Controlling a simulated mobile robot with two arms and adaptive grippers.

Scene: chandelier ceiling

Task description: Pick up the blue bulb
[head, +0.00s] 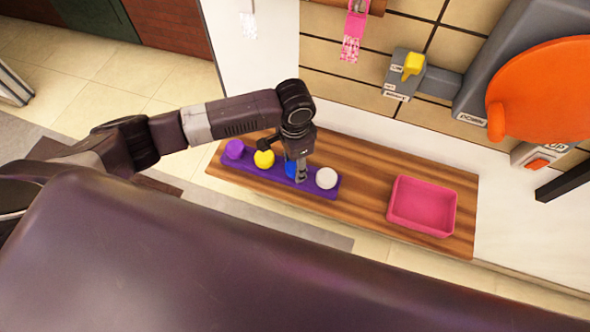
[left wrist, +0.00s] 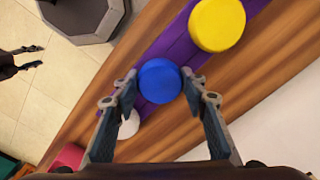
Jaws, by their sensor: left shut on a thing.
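The blue bulb (left wrist: 159,81) sits on the purple tray (left wrist: 178,57) between my left gripper's two fingers in the left wrist view. My left gripper (left wrist: 160,84) is shut on it, one finger at each side. In the head view my left gripper (head: 297,172) reaches down from above and partly hides the blue bulb (head: 291,168). The tray (head: 322,190) also holds a purple bulb (head: 235,149), a yellow bulb (head: 264,159) and a white bulb (head: 326,178). My right gripper is not in the head view.
The tray lies on a wooden shelf (head: 365,183) against the tiled wall. A pink bin (head: 422,206), which looks empty, stands at the shelf's right end. A grey switch box with a yellow lever (head: 413,65) and a large orange disc (head: 545,90) are on the wall.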

